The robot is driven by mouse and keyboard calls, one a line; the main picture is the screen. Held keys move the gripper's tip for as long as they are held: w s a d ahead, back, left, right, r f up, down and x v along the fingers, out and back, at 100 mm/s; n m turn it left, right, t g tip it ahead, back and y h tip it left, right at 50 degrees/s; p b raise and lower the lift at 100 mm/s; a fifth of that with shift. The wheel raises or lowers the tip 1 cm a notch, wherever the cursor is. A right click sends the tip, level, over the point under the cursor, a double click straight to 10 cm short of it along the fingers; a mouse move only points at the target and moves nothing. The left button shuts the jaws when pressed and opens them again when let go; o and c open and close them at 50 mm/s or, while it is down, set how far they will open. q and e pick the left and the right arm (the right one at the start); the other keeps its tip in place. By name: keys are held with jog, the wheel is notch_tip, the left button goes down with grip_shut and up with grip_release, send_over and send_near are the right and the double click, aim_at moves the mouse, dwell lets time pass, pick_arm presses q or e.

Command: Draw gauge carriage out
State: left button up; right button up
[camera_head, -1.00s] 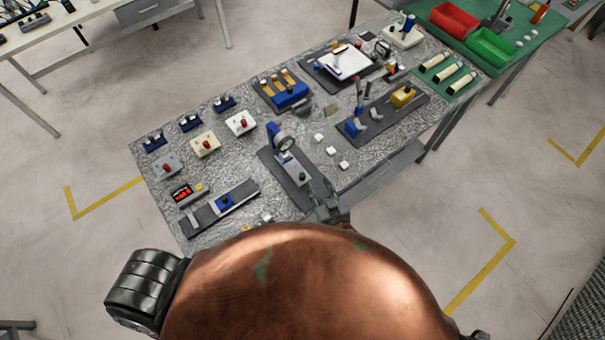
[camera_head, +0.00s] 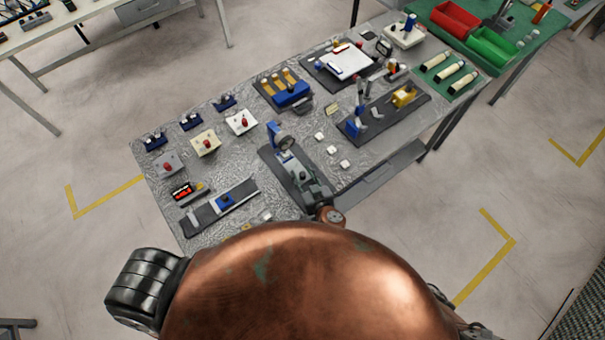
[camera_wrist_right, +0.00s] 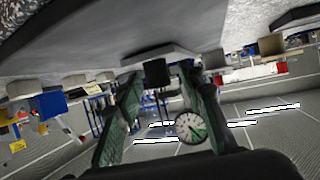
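The gauge stand has a blue post (camera_head: 273,129) and a round dial (camera_head: 283,142), on a dark base plate (camera_head: 268,160). The grey gauge carriage (camera_head: 289,161) is on this plate, partly hidden by my right gripper (camera_head: 303,178), which reaches over it from the front edge. In the right wrist view, the two fingers of my right gripper (camera_wrist_right: 165,82) are apart. A black knob (camera_wrist_right: 157,72) shows between their tips, with no clear contact. The dial also shows between the fingers (camera_wrist_right: 190,127). My left gripper is not in view.
A slide unit with a blue block (camera_head: 226,201) lies left of the gauge plate. Small white pieces (camera_head: 333,150) and a plate with a yellow block (camera_head: 403,97) lie to the right. Switch boxes (camera_head: 206,142) stand at the back left. Floor beyond the front edge is clear.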

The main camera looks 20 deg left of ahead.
grip_shut()
dwell(0.3)
dwell(0.3)
